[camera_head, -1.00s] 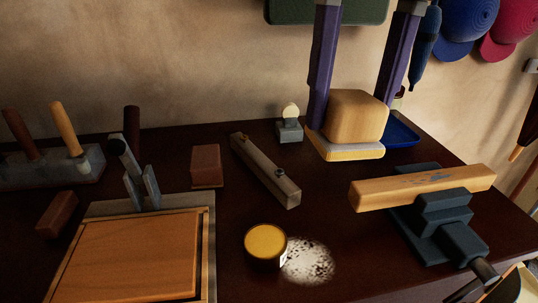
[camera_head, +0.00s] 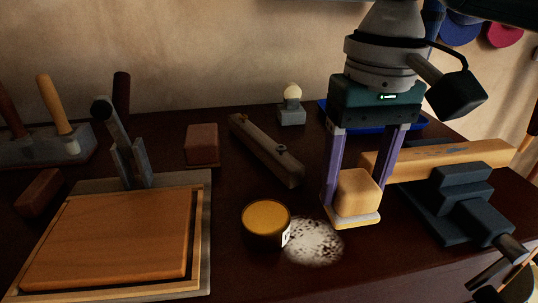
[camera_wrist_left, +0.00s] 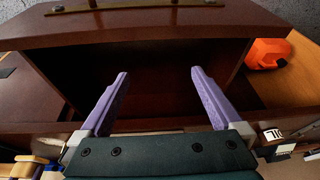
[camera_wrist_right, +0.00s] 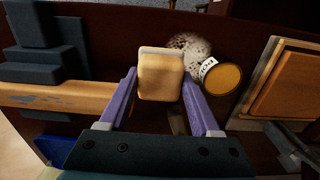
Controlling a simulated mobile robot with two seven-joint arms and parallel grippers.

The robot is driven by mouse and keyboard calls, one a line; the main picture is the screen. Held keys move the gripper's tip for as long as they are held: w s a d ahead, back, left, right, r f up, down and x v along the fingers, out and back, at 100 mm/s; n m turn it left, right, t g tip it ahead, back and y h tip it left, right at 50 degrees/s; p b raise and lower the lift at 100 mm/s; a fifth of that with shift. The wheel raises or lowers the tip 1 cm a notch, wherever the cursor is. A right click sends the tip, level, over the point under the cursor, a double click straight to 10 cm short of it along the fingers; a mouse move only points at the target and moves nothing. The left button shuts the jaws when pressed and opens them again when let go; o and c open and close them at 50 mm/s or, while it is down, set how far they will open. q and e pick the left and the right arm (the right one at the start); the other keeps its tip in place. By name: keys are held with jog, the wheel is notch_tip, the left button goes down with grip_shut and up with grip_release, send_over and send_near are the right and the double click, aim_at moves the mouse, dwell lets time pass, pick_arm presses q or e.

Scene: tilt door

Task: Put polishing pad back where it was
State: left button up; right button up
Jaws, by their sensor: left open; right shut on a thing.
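The polishing pad (camera_head: 357,196) is a tan block with a pale yellow-white base. My right gripper (camera_head: 356,184) is shut on it, one purple finger on each side, base facing down. The pad is just right of a white speckled patch (camera_head: 314,242) on the dark bench. I cannot tell whether it touches the bench. In the right wrist view the pad (camera_wrist_right: 160,76) sits between the fingertips. My left gripper (camera_wrist_left: 158,76) is open and empty in the left wrist view, before a dark open compartment (camera_wrist_left: 155,65). It is not in the head view.
A blue tray (camera_head: 325,107) lies behind my right gripper. A wooden bar (camera_head: 440,160) in a dark vise (camera_head: 465,205) is close on the right. A yellow-topped tin (camera_head: 266,220) stands left of the patch. A long block (camera_head: 266,150) and a framed board (camera_head: 115,240) lie farther left.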

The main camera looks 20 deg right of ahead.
aim_at(349, 204)
notch_tip(349, 204, down, 4)
jog(key=shift+r+b, duration=0.1)
jog(key=shift+b, duration=0.3)
jog(key=o, duration=1.2)
notch_tip(349, 204, up, 12)
jog(key=p, duration=0.4)
jog(key=shift+a, duration=0.1)
jog(key=s+a+f+n, duration=0.1)
jog(key=a+f, duration=0.1)
jog(key=s+a+f+n+y, duration=0.1)
jog(key=a+f, duration=0.2)
jog(key=s+a+f+n+t, duration=0.1)
jog(key=s+a+f+n, duration=0.1)
jog(key=a, duration=0.1)
jog(key=shift+f+y, duration=0.15)
jog(key=shift+y, duration=0.25)
jog(key=s+a+f+n+t+y, duration=0.1)
jog(key=s+a+f, duration=0.2)
jog(key=s, duration=0.1)
jog(key=s+d+h, duration=0.1)
jog(key=s+d, duration=0.1)
jog(key=s+d+f+t, duration=0.1)
jog(key=s+d, duration=0.2)
jog(key=s+d+f+h, duration=0.1)
jog(key=s+d, duration=0.2)
jog(key=shift+t+h, duration=0.3)
